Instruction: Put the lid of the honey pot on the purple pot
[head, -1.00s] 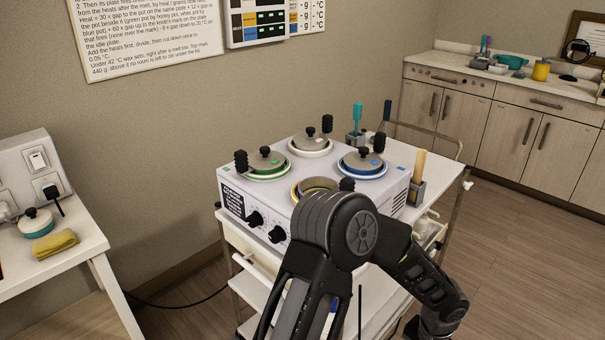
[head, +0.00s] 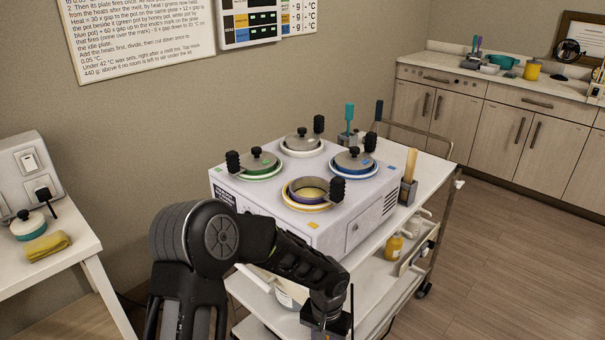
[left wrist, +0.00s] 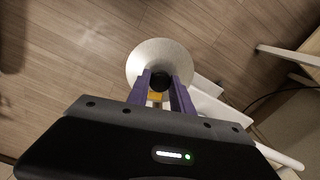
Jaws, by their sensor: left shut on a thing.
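My left gripper (left wrist: 160,82) is shut on the black knob of a round grey metal lid (left wrist: 149,57), with the floor below it in the left wrist view. In the head view my left arm reaches to the bottom edge, in front of the cart; its fingers and the lid are not clear there. The honey pot (head: 304,205), with a yellow rim, stands uncovered at the front of the white warmer, yellow wax inside. I cannot make out a purple pot. My right gripper is not in view.
Lidded green (head: 258,174), white (head: 303,151) and blue (head: 354,171) pots stand on the warmer (head: 355,207). A pale vessel (head: 288,297) sits on the cart below, partly behind my arm. A side table (head: 60,262) stands left. Floor at right is clear.

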